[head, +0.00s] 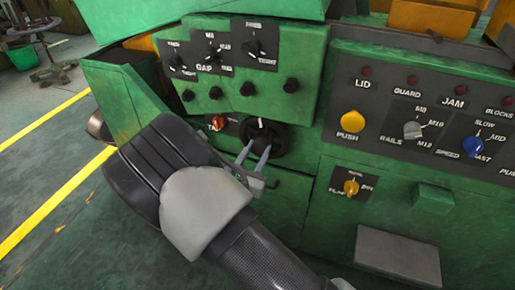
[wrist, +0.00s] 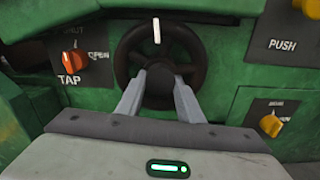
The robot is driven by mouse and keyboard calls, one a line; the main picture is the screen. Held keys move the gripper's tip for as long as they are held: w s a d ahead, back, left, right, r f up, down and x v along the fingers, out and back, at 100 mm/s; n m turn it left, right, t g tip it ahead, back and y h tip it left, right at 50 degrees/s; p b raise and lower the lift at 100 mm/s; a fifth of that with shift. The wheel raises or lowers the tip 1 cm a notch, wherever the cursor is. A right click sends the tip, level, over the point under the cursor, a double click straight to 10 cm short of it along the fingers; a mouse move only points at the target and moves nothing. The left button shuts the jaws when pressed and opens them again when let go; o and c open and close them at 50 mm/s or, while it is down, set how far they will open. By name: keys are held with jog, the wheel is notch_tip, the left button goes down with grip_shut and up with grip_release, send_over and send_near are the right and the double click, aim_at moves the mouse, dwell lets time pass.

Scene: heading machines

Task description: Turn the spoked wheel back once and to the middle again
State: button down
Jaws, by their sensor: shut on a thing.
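The spoked wheel (wrist: 188,43) is dark and round, with a white mark at the top of its rim in the wrist view. It also shows on the green machine front in the head view (head: 278,138), partly behind my gripper. My gripper (wrist: 160,75) reaches the wheel from the front, its two grey fingers closed on the wheel's middle, around the hub. It also shows in the head view (head: 257,150). The fingers hide the lower middle of the wheel, so the exact contact is hard to see.
Left of the wheel is an orange tap knob (wrist: 75,61). Below right is a yellow knob (head: 351,187). A panel to the right holds a yellow push button (head: 352,121), a grey rails knob (head: 412,130) and a blue speed knob (head: 473,146). Several black knobs sit above the wheel.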

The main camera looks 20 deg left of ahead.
jog(key=n+p, duration=0.4)
jog(key=n, duration=0.1)
jog(key=shift+d+r, duration=0.1)
jog(key=shift+r, duration=0.05)
jog(key=n+p, duration=0.3)
jog(key=n, duration=0.2)
jog(key=shift+d+n, duration=0.1)
jog(key=shift+n, duration=0.3)
jog(key=n+p, duration=0.2)
jog(key=n, duration=0.3)
jog(key=shift+p, duration=0.35)
jog(key=n+p, duration=0.1)
jog(key=n, duration=0.4)
jog(key=shift+n, duration=0.4)
jog(key=shift+p, duration=0.3)
jog(key=c, duration=1.2)
grip_release()
jog(key=shift+r, duration=0.1)
jog(key=shift+s, duration=0.1)
